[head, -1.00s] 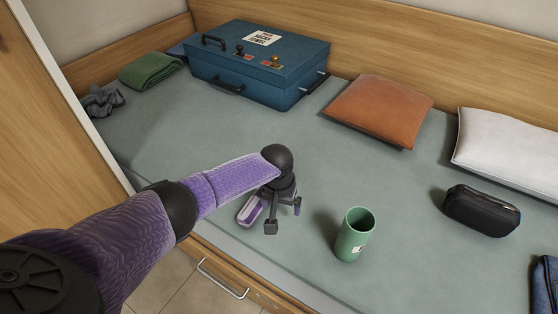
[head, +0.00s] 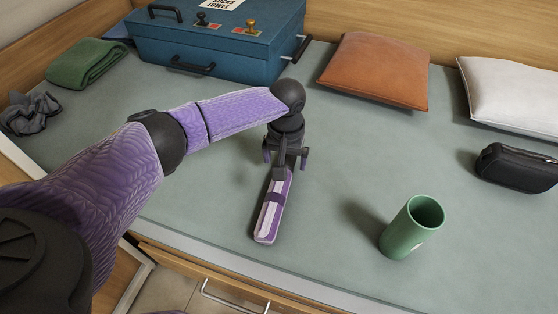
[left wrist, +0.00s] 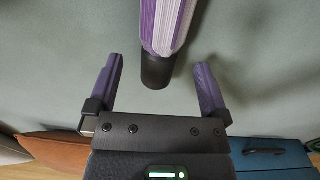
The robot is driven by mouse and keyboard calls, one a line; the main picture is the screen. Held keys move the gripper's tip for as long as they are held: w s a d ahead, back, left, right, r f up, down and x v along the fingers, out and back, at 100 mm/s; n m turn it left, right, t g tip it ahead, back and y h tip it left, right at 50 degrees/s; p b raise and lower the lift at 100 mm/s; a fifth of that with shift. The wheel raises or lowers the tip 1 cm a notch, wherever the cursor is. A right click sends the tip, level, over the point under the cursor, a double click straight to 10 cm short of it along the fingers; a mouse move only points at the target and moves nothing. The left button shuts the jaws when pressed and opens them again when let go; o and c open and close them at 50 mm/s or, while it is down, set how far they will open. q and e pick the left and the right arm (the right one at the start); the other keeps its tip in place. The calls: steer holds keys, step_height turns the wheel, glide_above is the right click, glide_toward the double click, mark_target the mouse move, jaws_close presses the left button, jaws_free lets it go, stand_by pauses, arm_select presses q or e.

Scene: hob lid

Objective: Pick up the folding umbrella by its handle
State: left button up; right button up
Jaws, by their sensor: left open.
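In the left wrist view the umbrella's purple and white folds (left wrist: 165,22) enter from the top and end in a short black handle (left wrist: 156,71). My left gripper (left wrist: 157,82) is open, its purple fingers apart on either side of the handle line. No contact with the handle shows. My right gripper is not in view.
A green cup (head: 411,228) stands right of the umbrella. A blue case (head: 220,45) is behind the gripper, with an orange cushion (head: 375,70) to its right. A black pouch (head: 517,168) and a white pillow (head: 515,92) lie farther right.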

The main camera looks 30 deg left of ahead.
arm_select(q)
step_height(320, 180, down, 4)
steer(key=shift+s+b, duration=0.1)
steer(key=shift+b, duration=0.9)
steer(key=shift+r, duration=0.35)
steer(key=c, duration=0.5)
jaws_close()
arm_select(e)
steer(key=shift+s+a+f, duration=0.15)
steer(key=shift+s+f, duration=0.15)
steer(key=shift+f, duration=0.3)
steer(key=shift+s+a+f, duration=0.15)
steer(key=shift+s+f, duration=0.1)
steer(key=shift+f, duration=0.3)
arm_select(q)
step_height(320, 180, up, 10)
steer(key=p, duration=0.7)
steer(key=shift+r+p, duration=0.1)
steer(key=shift+p, duration=0.2)
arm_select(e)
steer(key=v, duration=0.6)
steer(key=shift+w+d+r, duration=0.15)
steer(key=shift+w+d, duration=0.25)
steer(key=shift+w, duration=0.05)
